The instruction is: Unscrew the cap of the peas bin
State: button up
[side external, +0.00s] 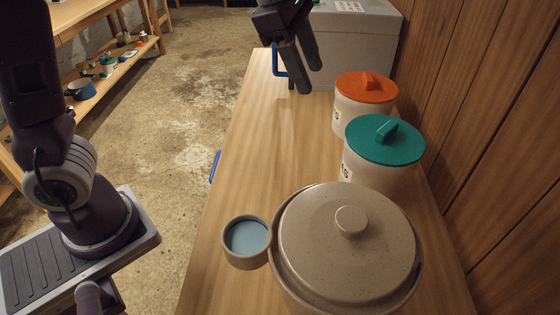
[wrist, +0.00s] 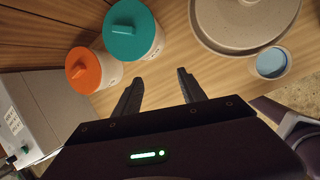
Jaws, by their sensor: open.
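Two white bins with screw caps stand on the wooden counter: one with an orange cap (side external: 366,88) and, nearer the side camera, one with a teal cap (side external: 384,139). Both caps have a raised grip bar and sit on their bins. Only parts of the labels show, so I cannot tell which bin is peas. The wrist view shows the orange cap (wrist: 84,71) and teal cap (wrist: 129,29) left of and beyond my fingers. My gripper (side external: 311,80) is open and empty above the counter, left of the orange-capped bin and apart from both bins; it also shows in the wrist view (wrist: 159,75).
A large speckled lidded pot (side external: 345,250) and a small cup with blue contents (side external: 247,240) stand at the counter's near end. A grey box (side external: 345,45) is at the far end. A wood-panelled wall (side external: 480,120) runs along the right. The counter's left strip is clear.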

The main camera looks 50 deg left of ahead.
jog(key=s+a+r+m, duration=0.1)
jog(key=s+m, duration=0.7)
jog(key=s, duration=0.1)
jog(key=s+a+m+t, duration=0.1)
jog(key=s+a+m, duration=0.1)
jog(key=s+m, duration=0.6)
jog(key=shift+s+r+y, duration=0.35)
jog(key=shift+s+y, duration=0.05)
jog(key=shift+s, duration=0.45)
jog(key=s+f+m, duration=0.1)
jog(key=s+m, duration=0.1)
jog(key=s+a+f+m+y, duration=0.1)
jog(key=s+m, duration=0.1)
jog(key=s+f+m, duration=0.1)
jog(key=s+m, duration=0.1)
jog(key=m, duration=0.1)
jog(key=shift+a+f+t+y, duration=0.15)
jog(key=shift+t+y, duration=0.15)
jog(key=w+d+r, duration=0.1)
jog(key=w+r, duration=0.3)
jog(key=w, duration=0.3)
jog(key=g, duration=0.1)
send_over(384, 130)
jog(key=s, duration=0.3)
notch_tip(384, 130, down, 13)
jog(key=shift+n, duration=0.3)
jog(key=x, duration=0.7)
jog(key=shift+w, duration=0.1)
